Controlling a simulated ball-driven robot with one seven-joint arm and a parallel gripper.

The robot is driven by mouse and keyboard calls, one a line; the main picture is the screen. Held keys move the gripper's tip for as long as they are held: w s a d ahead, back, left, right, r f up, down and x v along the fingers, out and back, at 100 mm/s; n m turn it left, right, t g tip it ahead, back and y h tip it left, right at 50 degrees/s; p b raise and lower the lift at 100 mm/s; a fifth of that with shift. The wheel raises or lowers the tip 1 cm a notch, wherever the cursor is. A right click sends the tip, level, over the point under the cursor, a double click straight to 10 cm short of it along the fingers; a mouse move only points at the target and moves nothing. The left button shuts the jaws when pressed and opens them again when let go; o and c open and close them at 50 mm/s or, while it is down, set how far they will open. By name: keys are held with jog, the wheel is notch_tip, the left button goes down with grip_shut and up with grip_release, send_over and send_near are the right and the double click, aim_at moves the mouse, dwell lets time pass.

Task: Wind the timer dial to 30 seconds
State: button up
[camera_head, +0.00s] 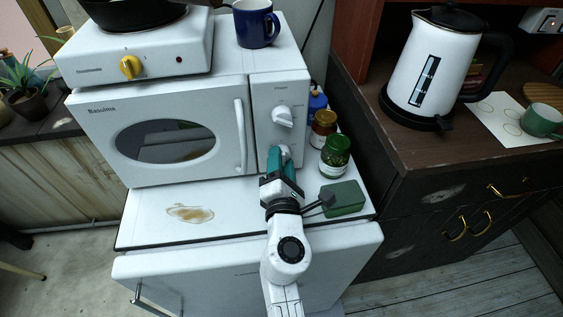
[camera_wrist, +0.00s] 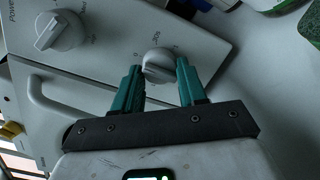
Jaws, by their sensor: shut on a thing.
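The white microwave (camera_head: 95,135) stands on a white cabinet, with two white dials on its right panel. The lower dial is the timer dial (camera_wrist: 158,66), seen in the wrist view between the teal fingers of my gripper (camera_wrist: 160,70). My gripper is shut on it, one finger on each side. Small marks, including "30s", show near its upper edge; its exact setting is hard to read. In the head view my gripper (camera_head: 281,160) reaches the panel and mostly hides this dial. The power dial (camera_head: 283,116) sits above, untouched; it also shows in the wrist view (camera_wrist: 62,32).
Right of the microwave stand spice jars (camera_head: 335,155), and a green box (camera_head: 343,199) lies close to my gripper. The door handle (camera_head: 240,134) is just left of the panel. A hot plate (camera_head: 140,50) and a blue mug (camera_head: 256,24) stand on top.

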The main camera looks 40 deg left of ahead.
jog(key=shift+m, duration=0.4)
jog(key=m+p, duration=0.1)
jog(key=m, duration=0.3)
jog(key=shift+r+m, duration=0.15)
jog(key=shift+m, duration=0.15)
jog(key=m, duration=0.3)
jog(key=m+g+p, duration=0.1)
jog(key=m, duration=0.1)
jog(key=shift+d+m+g, duration=0.1)
jog(key=shift+m+g, duration=0.2)
jog(key=shift+m, duration=0.1)
jog(key=o, duration=1)
jog(key=shift+r, duration=0.1)
jog(key=shift+o, duration=0.2)
jog(key=p+v, duration=0.1)
jog(key=v, duration=0.9)
jog(key=shift+s+d+p, duration=0.2)
jog(key=shift+d+p, duration=0.05)
jog(key=shift+p, duration=0.1)
